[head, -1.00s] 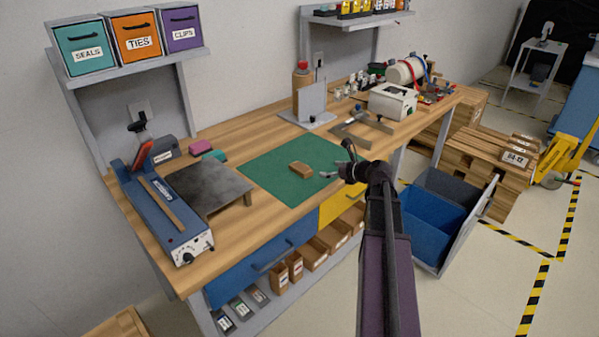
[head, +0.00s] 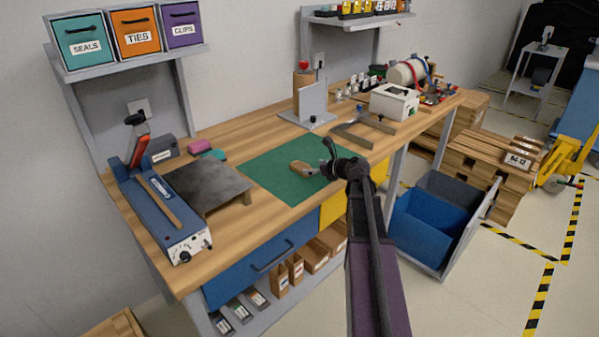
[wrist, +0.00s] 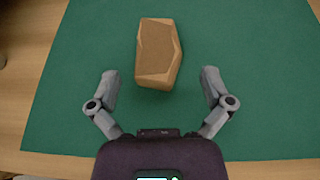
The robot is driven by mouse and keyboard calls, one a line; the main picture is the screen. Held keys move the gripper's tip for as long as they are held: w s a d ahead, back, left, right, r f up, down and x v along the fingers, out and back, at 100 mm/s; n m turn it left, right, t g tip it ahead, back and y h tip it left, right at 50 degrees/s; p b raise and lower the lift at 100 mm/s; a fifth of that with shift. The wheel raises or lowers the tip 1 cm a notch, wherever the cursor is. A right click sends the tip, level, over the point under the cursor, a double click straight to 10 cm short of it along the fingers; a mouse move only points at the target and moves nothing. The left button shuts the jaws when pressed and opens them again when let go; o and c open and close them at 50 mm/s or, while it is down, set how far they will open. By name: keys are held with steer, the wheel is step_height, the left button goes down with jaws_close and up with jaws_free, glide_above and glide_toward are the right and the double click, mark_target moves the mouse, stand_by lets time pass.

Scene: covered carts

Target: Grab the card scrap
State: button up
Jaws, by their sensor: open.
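The card scrap, a small brown cardboard piece (head: 300,167), lies on the green mat (head: 275,185) on the wooden bench. It also shows in the wrist view (wrist: 158,52), ahead of the fingertips and between their lines. My gripper (head: 322,161) is just right of the scrap in the head view. In the wrist view my gripper (wrist: 160,85) is open, with one grey finger on each side and bare mat between them. Neither finger visibly touches the scrap.
A dark plate (head: 205,182) and a blue heat sealer (head: 160,210) stand left of the mat. A blue bin (head: 424,222) stands right of the bench.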

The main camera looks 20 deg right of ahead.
mark_target(304, 167)
steer(key=b+x, duration=0.1)
steer(key=x, duration=0.1)
steer(key=b+x, duration=0.1)
steer(key=x, duration=0.1)
steer(key=shift+a+f, duration=0.1)
steer(key=shift+f, duration=0.2)
steer(key=shift+w+a+f, duration=0.1)
steer(key=shift+w+a, duration=0.15)
steer(key=shift+w, duration=0.2)
steer(key=shift+c, duration=0.2)
steer(key=c, duration=0.7)
